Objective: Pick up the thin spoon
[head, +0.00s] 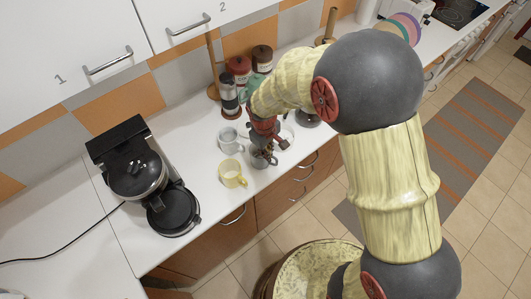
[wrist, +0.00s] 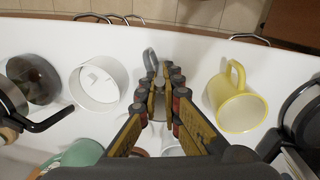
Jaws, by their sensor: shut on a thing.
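A grey loop, which looks like the mug's handle (wrist: 150,58), shows just beyond the fingertips.
A yellow mug (head: 232,174) stands close by, also in the wrist view (wrist: 238,105). A pale grey mug (head: 229,140), dark jars (head: 239,66) and a black coffee maker (head: 132,170) are to the left. A white round container (wrist: 99,84) is beside the gripper.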

